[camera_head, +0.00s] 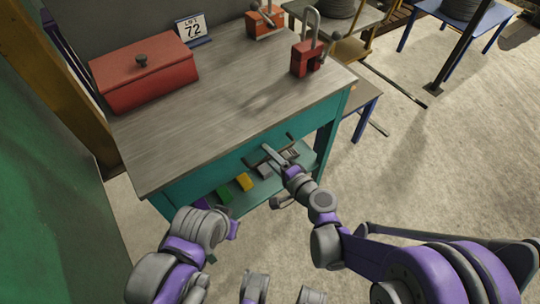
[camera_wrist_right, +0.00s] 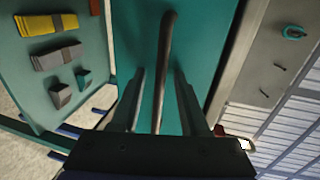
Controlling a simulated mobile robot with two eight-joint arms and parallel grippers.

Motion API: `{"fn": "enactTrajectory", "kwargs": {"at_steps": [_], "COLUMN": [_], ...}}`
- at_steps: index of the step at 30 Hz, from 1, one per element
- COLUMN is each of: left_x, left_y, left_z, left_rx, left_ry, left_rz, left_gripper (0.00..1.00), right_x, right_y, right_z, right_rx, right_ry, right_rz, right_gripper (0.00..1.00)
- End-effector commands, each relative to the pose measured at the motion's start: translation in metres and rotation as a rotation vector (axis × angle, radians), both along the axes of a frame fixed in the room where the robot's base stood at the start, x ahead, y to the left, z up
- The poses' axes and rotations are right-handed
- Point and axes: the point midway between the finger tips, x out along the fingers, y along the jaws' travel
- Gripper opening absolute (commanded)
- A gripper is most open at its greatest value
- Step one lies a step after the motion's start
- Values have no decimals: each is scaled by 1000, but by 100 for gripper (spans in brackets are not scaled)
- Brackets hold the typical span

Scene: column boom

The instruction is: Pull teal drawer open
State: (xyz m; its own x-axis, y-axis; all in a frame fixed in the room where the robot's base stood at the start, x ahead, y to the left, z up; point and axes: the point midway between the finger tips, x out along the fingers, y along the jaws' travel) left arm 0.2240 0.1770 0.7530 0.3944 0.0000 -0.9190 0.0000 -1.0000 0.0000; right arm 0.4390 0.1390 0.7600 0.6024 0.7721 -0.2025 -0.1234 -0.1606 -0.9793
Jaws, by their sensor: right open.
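The teal drawer (camera_head: 219,167) is under the worktop of a workbench, and its front looks flush with the bench. Its dark bar handle (camera_head: 248,163) sticks out from the front. My right gripper (camera_head: 273,154) is at the handle. In the right wrist view, the open fingers of the right gripper (camera_wrist_right: 158,78) stand on both sides of the handle (camera_wrist_right: 167,45), with gaps beside it; the teal front (camera_wrist_right: 200,35) is behind. My left arm's end (camera_head: 222,222) is low at the left of the head view; its fingers cannot be made out.
On the worktop (camera_head: 215,105) stand a red box (camera_head: 145,77), a number 72 sign (camera_head: 192,28) and a red padlock-shaped block (camera_head: 307,58). A lower shelf (camera_head: 255,192) holds small coloured folded items, including a yellow one (camera_head: 244,181). The concrete floor at right is mostly clear.

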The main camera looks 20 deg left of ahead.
Motion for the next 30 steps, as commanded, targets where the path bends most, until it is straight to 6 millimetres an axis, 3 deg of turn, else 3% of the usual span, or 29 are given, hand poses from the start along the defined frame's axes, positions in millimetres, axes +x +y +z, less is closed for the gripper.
{"fn": "enactTrajectory", "kwargs": {"at_steps": [2, 9, 30], "left_x": [0, 0, 0], "left_y": [0, 0, 0], "left_z": [0, 0, 0], "left_rx": [0, 0, 0], "left_ry": [0, 0, 0], "left_rz": [0, 0, 0], "left_gripper": [0, 0, 0], "right_x": [0, 0, 0], "right_y": [0, 0, 0], "right_z": [0, 0, 0], "right_rx": [0, 0, 0], "right_ry": [0, 0, 0], "right_rz": [0, 0, 0], "right_gripper": [41, 0, 0]}}
